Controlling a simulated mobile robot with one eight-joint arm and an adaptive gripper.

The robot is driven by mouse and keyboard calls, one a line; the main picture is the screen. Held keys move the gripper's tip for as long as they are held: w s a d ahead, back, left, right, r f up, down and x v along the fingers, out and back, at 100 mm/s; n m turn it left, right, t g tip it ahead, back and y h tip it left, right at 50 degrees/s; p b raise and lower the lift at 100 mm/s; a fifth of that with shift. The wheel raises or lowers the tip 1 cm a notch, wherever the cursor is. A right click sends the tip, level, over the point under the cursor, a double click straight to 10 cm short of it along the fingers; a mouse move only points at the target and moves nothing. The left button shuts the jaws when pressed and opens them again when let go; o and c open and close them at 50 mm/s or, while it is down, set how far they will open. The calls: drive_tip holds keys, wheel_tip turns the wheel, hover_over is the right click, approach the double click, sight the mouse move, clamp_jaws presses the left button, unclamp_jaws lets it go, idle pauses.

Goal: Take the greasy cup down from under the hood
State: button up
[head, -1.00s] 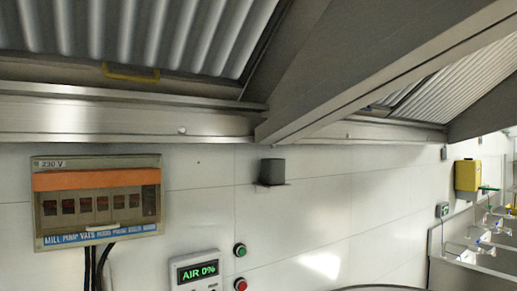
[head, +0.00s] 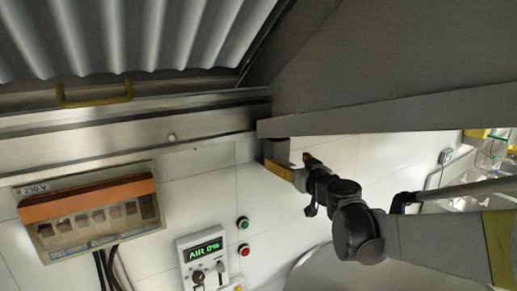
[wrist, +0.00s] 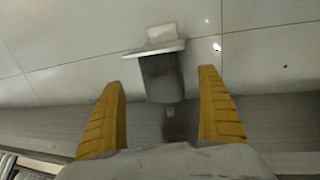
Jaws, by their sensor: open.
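The greasy cup (head: 277,150) is a dark grey cup against the tiled wall, just below the hood's lower edge. My yellow fingers hide part of it in the head view. In the wrist view the cup (wrist: 161,78) appears upside down on a small pale wall ledge (wrist: 155,48). My gripper (head: 296,167) is open and empty, close to the cup. In the wrist view its two fingers stand apart, with the cup in the gap between them, seemingly a little beyond the tips. I see no contact.
The hood's steel rail (head: 130,135) and sloping panel (head: 390,60) lie close above the cup and my arm. A breaker box (head: 90,215) and an AIR 0% panel (head: 205,260) are on the wall to the left. A large round vessel (head: 340,270) stands below.

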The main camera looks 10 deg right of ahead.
sight(281, 157)
drive_tip(key=shift+x, duration=1.05)
drive_tip(key=x, duration=0.1)
drive_tip(key=p+x, duration=0.1)
drive_tip(key=x, duration=0.2)
drive_tip(key=shift+w+a+r+p, duration=0.1)
drive_tip(key=shift+w+a+p, duration=0.05)
drive_tip(key=shift+a+p, duration=0.15)
drive_tip(key=shift+w, duration=0.45)
drive_tip(key=shift+s, duration=0.25)
drive_tip(key=shift+c, duration=0.7)
drive_tip(key=c, duration=1.2)
